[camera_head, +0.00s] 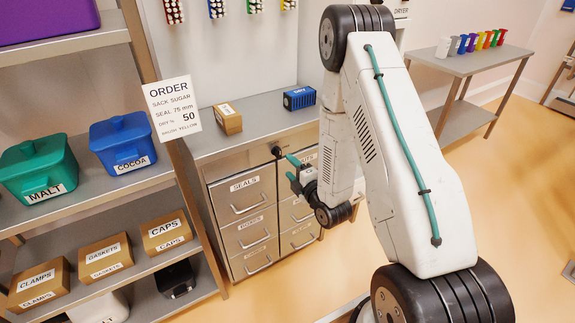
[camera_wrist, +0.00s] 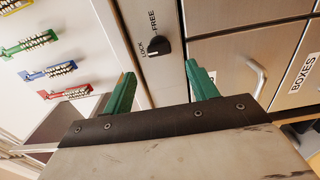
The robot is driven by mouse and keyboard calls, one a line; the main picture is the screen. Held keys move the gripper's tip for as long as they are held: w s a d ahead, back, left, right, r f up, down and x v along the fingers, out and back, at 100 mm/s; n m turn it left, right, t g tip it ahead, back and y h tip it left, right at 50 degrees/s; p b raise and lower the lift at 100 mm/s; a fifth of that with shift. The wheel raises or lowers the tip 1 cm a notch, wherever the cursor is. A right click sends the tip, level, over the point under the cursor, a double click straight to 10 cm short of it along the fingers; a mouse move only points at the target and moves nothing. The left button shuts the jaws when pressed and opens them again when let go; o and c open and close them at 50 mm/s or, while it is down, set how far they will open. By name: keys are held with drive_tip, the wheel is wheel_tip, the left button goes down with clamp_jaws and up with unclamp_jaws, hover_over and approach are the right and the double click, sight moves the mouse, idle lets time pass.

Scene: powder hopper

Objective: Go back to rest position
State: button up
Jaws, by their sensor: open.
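My gripper (camera_head: 290,168) is in front of the upper part of the drawer cabinet (camera_head: 211,174) in the head view. In the wrist view my gripper (camera_wrist: 161,69) has its two green fingers spread apart with nothing between them. A black knob (camera_wrist: 164,46) on the cabinet front shows just beyond the fingertips, with the words LOCK and FREE beside it. A pale mark at the knob lies near LOCK. The fingers look apart from the knob. The knob (camera_head: 277,151) also shows in the head view, by the fingertips.
A cardboard box (camera_head: 228,119) and a blue box (camera_head: 299,98) stand on the cabinet top. Shelves at left hold a green MALT bin (camera_head: 38,168), a blue COCOA bin (camera_head: 123,143) and several cartons. A side table (camera_head: 470,62) stands at back right.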

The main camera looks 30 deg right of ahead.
idle(0.5)
wheel_tip(320, 180, down, 9)
drive_tip(key=s+m+g, duration=0.3)
drive_tip(key=m+g, duration=0.2)
drive_tip(key=g, duration=0.1)
drive_tip(key=s+d+m+g+h, duration=0.2)
drive_tip(key=s+m+g, duration=0.2)
drive_tip(key=s+g, duration=0.15)
drive_tip(key=s+a+r+m+g, duration=0.1)
drive_tip(key=s+a+r+m, duration=0.2)
drive_tip(key=s+r, duration=0.5)
drive_tip(key=s+a+r+m+g, duration=0.2)
drive_tip(key=s+r, duration=0.7)
drive_tip(key=r, duration=0.7)
drive_tip(key=s+a+r+m+g, duration=0.2)
drive_tip(key=s+a+r+m, duration=0.2)
drive_tip(key=s+r, duration=0.5)
drive_tip(key=shift+s+a+r+m, duration=0.25)
drive_tip(key=shift+r+m, duration=0.25)
drive_tip(key=shift+r, duration=1.6)
